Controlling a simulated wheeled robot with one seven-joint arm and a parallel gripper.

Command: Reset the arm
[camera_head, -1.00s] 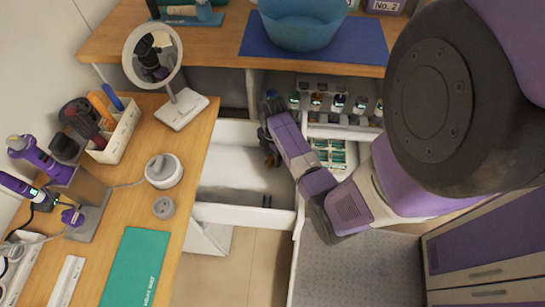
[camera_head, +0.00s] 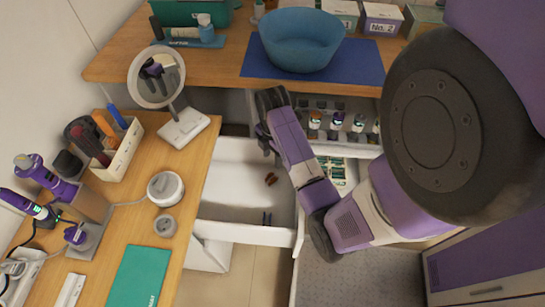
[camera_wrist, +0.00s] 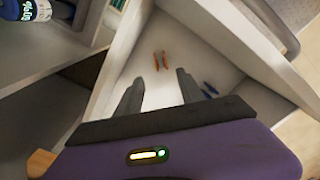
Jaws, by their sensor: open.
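My gripper (camera_head: 266,143) hangs above the open white drawer (camera_head: 222,234) between the two wooden tops. In the wrist view my gripper (camera_wrist: 158,80) has its two dark fingers spread wide, with nothing held between them. A brown-orange clip-like item (camera_head: 270,179) lies on the drawer floor; it shows beyond the fingertips in the wrist view (camera_wrist: 160,61).
A round mirror (camera_head: 183,126), a tool holder (camera_head: 120,155) and a white round device (camera_head: 165,189) stand on the left top. A blue bowl (camera_head: 300,40) sits on a dark blue mat at the back. Several bottles (camera_head: 337,121) stand below, right of my gripper.

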